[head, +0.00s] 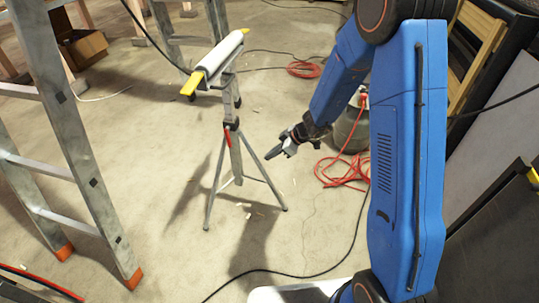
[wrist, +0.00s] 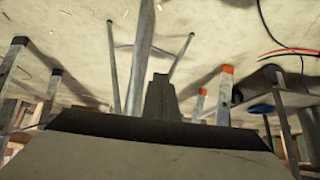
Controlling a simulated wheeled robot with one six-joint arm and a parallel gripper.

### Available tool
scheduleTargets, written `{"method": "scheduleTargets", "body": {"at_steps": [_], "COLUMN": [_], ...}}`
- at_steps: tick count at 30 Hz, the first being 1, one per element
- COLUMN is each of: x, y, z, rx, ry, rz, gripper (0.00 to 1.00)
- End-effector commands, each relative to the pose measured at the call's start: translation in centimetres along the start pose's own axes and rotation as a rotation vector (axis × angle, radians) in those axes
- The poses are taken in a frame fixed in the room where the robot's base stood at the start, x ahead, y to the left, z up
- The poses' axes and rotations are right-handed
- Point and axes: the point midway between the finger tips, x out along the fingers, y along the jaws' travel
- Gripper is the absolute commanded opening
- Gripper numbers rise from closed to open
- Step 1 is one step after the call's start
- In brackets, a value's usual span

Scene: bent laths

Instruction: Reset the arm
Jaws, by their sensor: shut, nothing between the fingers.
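My blue arm reaches up and over on the right of the head view, and my gripper (head: 274,152) hangs at its end, pointing left and down. The gripper is shut and empty, in the air to the right of the roller stand (head: 233,150). In the wrist view the dark shut fingers (wrist: 161,98) stick up past the gripper body, with the stand's legs (wrist: 140,50) behind them. I cannot tell the exact gap between gripper and stand.
A metal ladder (head: 62,110) with orange feet stands left. Red hose (head: 343,172) and a black cable (head: 320,272) lie on the concrete floor. Dark panels (head: 490,240) lean at right.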

Motion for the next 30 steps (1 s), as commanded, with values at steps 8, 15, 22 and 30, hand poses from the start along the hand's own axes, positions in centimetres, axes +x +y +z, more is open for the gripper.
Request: {"method": "scheduleTargets", "body": {"at_steps": [8,15,22,30], "x": [-0.1,-4.1,-10.3,-17.1], "y": [0.0,-1.5,-4.5,-8.7], "z": [-0.1,-2.2,-4.5,-5.5], "rx": [0.002,0.049,0.145,0.263], "ry": [0.001,0.008,-0.004,-0.049], "rz": [0.000,-0.006,-0.016,-0.009], "gripper": [0.00,0.00,0.00,0.00]}}
